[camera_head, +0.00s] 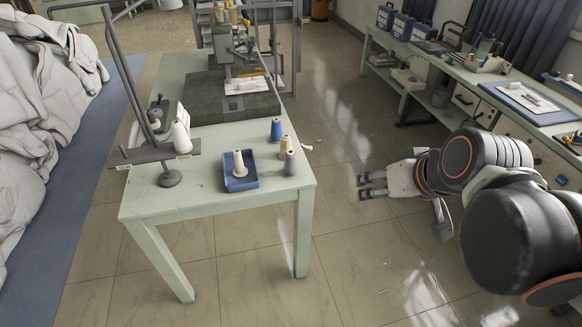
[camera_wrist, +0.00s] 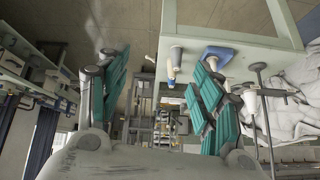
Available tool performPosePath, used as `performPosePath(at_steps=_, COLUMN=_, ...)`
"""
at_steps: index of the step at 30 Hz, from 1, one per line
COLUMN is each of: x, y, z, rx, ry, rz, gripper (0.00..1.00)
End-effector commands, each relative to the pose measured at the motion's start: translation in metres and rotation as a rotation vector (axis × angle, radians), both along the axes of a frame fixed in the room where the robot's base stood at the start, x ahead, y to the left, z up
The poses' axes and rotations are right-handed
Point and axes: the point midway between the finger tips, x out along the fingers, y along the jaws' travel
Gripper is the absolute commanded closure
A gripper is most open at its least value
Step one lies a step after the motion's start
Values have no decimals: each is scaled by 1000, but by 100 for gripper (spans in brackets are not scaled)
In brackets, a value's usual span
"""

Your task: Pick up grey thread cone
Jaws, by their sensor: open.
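The grey thread cone (camera_head: 290,163) stands upright on the pale green table (camera_head: 210,215), near its right edge, in the head view. A blue cone (camera_head: 276,130) stands just behind it. A blue tray (camera_head: 240,183) with a cream cone (camera_head: 239,164) is to its left. My gripper (camera_head: 371,186) is open and empty, off the table's right side, apart from the grey cone and over the floor. In the wrist view its teal-padded fingers (camera_wrist: 158,88) are spread wide. The tabletop cones look inverted there; the grey one (camera_wrist: 176,54) shows between the fingers, small.
A thread stand (camera_head: 170,178) with a white cone (camera_head: 181,137) occupies the table's left. A sewing machine (camera_head: 240,70) is at the back. A workbench (camera_head: 470,80) with boxes lies to the right. Duvet heaps (camera_head: 40,110) fill the far left. Open floor surrounds my gripper.

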Motion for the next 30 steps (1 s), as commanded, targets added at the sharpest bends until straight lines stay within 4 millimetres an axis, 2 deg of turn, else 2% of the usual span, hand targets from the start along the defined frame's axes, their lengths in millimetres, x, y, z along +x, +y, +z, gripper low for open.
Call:
performPosePath(at_steps=5, x=35, y=16, z=-8, rx=44, ry=-21, rz=75, gripper=40)
performPosePath(at_steps=14, x=113, y=50, z=-33, rx=143, ry=-109, rz=247, gripper=40)
performPosePath(at_steps=23, x=185, y=76, z=-72, rx=232, ry=-246, rz=399, gripper=40)
performPosePath(at_steps=30, x=233, y=89, z=-114, rx=290, ry=-386, rz=497, gripper=40)
